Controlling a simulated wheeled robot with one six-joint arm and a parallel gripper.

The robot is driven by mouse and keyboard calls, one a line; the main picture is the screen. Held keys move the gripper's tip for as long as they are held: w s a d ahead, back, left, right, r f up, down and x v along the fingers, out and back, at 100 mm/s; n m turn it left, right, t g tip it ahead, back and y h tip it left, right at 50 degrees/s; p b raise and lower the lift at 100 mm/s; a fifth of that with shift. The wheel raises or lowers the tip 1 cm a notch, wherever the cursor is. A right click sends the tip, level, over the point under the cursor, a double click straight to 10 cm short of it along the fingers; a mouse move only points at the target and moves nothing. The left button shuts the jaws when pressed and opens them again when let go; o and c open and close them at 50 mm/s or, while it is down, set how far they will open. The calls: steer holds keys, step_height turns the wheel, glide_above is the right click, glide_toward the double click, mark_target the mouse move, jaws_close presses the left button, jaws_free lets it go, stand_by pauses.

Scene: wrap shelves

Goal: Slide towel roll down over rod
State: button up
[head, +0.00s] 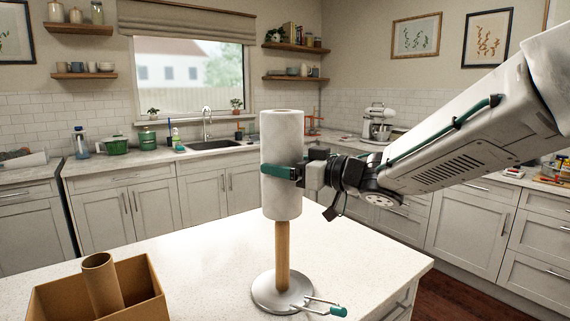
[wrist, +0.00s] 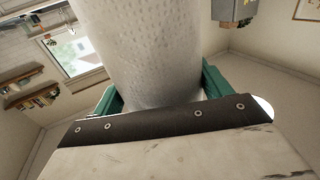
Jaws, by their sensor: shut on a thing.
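A white towel roll (head: 282,205) stands upright above the island counter, held by my gripper (head: 280,171) around its middle. The green fingers also show on both sides of the roll (wrist: 145,50) in the wrist view, shut on it. A wooden rod (head: 282,250) rises from a round metal base (head: 270,290) on the counter. The roll's lower end is around or directly in front of the rod's upper part, and the rod's top is hidden. The roll's bottom edge is well above the base.
A cardboard box (head: 145,285) with a bare cardboard tube (head: 102,285) stands at the front left.

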mark_target(287, 203)
steer(key=shift+f, duration=1.45)
steer(key=shift+f, duration=0.15)
steer(key=shift+f, duration=1.35)
steer(key=shift+f, duration=0.1)
steer(key=shift+f, duration=1.4)
steer(key=o, duration=1.1)
